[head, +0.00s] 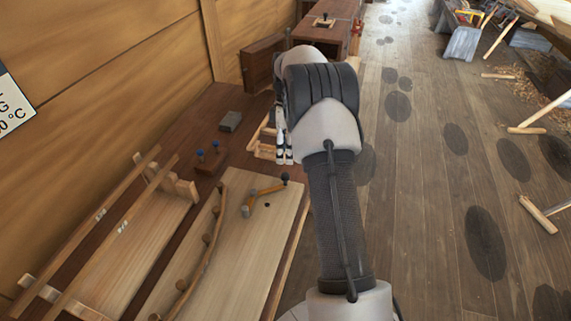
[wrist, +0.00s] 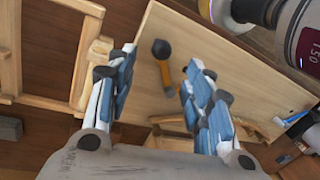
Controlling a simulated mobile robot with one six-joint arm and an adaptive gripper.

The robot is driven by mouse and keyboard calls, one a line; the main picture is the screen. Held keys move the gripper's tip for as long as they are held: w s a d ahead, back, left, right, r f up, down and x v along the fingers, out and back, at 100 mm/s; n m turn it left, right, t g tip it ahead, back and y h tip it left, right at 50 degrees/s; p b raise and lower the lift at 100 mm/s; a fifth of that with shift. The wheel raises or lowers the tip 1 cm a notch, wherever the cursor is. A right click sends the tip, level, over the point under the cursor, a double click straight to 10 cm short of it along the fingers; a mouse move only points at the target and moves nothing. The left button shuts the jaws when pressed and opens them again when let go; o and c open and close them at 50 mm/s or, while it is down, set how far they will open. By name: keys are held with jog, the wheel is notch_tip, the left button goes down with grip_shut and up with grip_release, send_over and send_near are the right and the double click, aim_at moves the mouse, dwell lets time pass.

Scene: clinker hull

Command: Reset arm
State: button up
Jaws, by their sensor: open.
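My gripper (head: 284,152) hangs at the end of my arm, over the far part of the dark bench in the head view, partly hidden by my own arm. In the wrist view its two blue-padded fingers are spread apart, and nothing is between them at my gripper's tips (wrist: 162,66). A pale wooden board (head: 235,265) lies on the bench, nearer than the gripper. An orange tool with a dark knob (head: 262,194) lies on that board. The tool also shows beyond the fingers in the wrist view (wrist: 165,70).
A curved wooden strip (head: 205,255) crosses the board. Long wooden rails (head: 110,220) lie at left. A block with blue-topped pegs (head: 211,160) and a grey block (head: 230,121) stand near the wall. A light wooden frame (head: 264,138) is beside the gripper. Open floor (head: 420,200) lies right.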

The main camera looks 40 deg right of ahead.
jog(key=shift+w+d+r, duration=0.1)
jog(key=shift+d+r, duration=0.05)
jog(key=shift+r, duration=0.75)
